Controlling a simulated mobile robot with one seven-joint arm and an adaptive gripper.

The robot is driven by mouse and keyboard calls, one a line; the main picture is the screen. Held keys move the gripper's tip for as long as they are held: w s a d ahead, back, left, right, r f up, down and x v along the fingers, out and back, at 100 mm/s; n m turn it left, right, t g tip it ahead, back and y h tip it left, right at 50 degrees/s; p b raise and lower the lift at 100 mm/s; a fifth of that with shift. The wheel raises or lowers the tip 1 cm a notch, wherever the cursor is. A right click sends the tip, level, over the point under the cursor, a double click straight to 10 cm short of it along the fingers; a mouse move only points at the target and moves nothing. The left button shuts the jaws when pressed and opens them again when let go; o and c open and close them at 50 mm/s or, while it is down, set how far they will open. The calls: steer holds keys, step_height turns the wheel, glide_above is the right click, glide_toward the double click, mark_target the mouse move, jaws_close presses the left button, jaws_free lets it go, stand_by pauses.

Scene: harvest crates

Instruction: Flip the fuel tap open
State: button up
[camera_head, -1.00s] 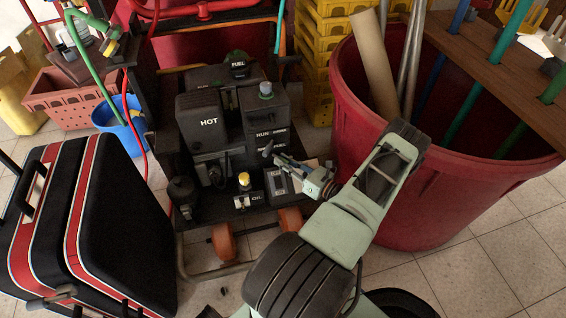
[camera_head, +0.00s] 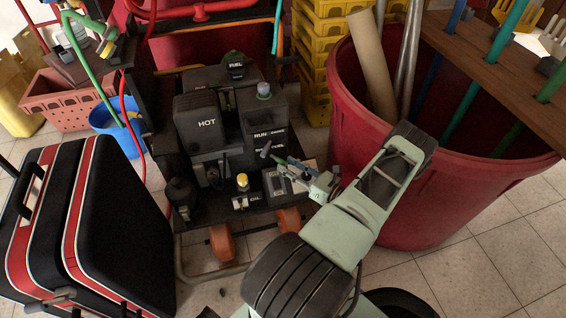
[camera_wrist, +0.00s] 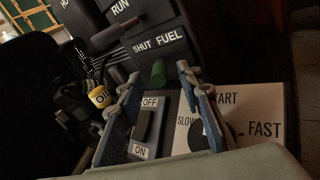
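The fuel tap is a short green lever (camera_wrist: 158,72) just below the "SHUT FUEL" label in the wrist view. Its green tip also shows in the head view (camera_head: 281,160), on the front of the dark engine unit (camera_head: 262,113). My gripper (camera_wrist: 155,84) is open, its blue-grey fingers apart on either side of the green lever as seen from the wrist. I cannot tell whether either finger touches it. In the head view my gripper (camera_head: 297,170) is at the engine's front right, partly hidden by its own wrist.
A dark grey lever (camera_wrist: 106,37) sits beside the "RUN" label. An OFF/ON switch (camera_wrist: 146,125) and a START/SLOW/FAST panel (camera_wrist: 255,112) lie under the fingers. A yellow oil cap (camera_head: 242,180) is nearby. A red bin (camera_head: 430,190) stands close on the right.

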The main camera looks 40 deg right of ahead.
steer(key=s+d, duration=0.1)
steer(key=s, duration=0.7)
steer(key=shift+s, duration=0.4)
